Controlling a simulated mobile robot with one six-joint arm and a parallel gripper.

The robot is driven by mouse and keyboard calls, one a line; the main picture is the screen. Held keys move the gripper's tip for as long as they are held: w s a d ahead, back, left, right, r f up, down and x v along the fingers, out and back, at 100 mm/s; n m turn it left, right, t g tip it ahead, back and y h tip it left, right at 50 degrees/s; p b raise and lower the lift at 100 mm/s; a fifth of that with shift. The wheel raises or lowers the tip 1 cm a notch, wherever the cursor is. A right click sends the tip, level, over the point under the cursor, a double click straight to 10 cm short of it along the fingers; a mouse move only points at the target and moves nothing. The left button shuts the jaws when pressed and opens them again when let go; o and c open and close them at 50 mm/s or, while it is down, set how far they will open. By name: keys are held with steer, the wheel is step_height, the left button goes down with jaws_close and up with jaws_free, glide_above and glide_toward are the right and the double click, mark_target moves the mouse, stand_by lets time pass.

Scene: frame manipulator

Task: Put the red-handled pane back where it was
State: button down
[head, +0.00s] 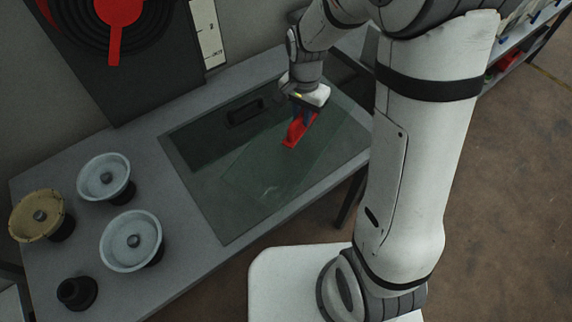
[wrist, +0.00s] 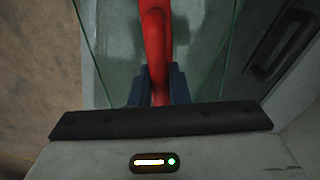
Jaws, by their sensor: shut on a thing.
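The red-handled pane (head: 268,170) is a clear, greenish glass sheet with a red handle (head: 294,131) on it. My gripper (head: 304,117) is shut on the red handle. In the wrist view the red handle (wrist: 157,40) runs between the two blue fingers of my gripper (wrist: 158,88), and the glass edges show on both sides. The pane is over a dark rectangular recess (head: 212,212) in the grey workbench, turned at an angle to it. I cannot tell whether the pane touches the bench. Its far right part is partly hidden by my arm.
A dark panel with a black handle (head: 244,112) lies along the back of the recess. Several round knobbed discs, one of them yellowish (head: 37,215), stand on the left of the bench (head: 190,270). A dark board with a red pointer (head: 114,40) stands behind.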

mark_target(289, 127)
steer(key=s+a+m, duration=0.1)
steer(key=s+m, duration=0.1)
steer(key=s+a+r+m+b, duration=0.1)
steer(key=s+a+m, duration=0.1)
steer(key=shift+a, duration=0.3)
steer(key=shift+s+f, duration=0.1)
steer(key=shift+f, duration=0.05)
steer(key=shift+s+a+f, duration=0.1)
steer(key=shift+f, duration=4.65)
steer(key=shift+f+b, duration=0.1)
steer(key=shift+b, duration=0.2)
steer(key=c, duration=1.4)
jaws_free()
steer(key=shift+o, duration=0.2)
